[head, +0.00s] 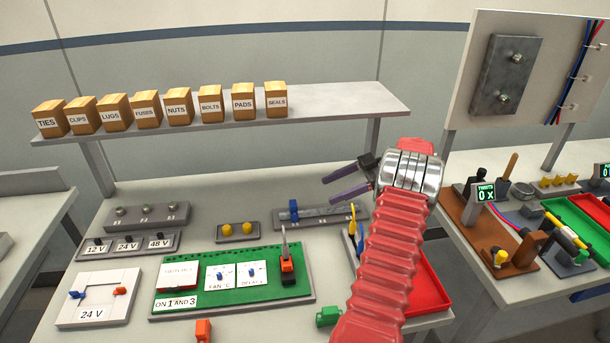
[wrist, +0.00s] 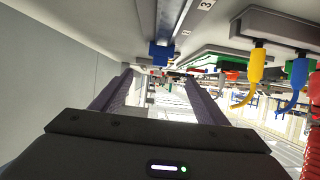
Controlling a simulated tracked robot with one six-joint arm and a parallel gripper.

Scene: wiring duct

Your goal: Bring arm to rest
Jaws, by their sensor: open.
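My red-sleeved arm reaches up from the bottom of the head view with a silver metal wrist. My gripper (head: 340,182) is at its end, pointing left above the bench, below the shelf's right part. Its two dark purple fingers are apart with nothing between them. In the wrist view my gripper (wrist: 165,82) also shows spread fingers and no object held. The scene appears tilted there.
A second bench with tools stands at right.

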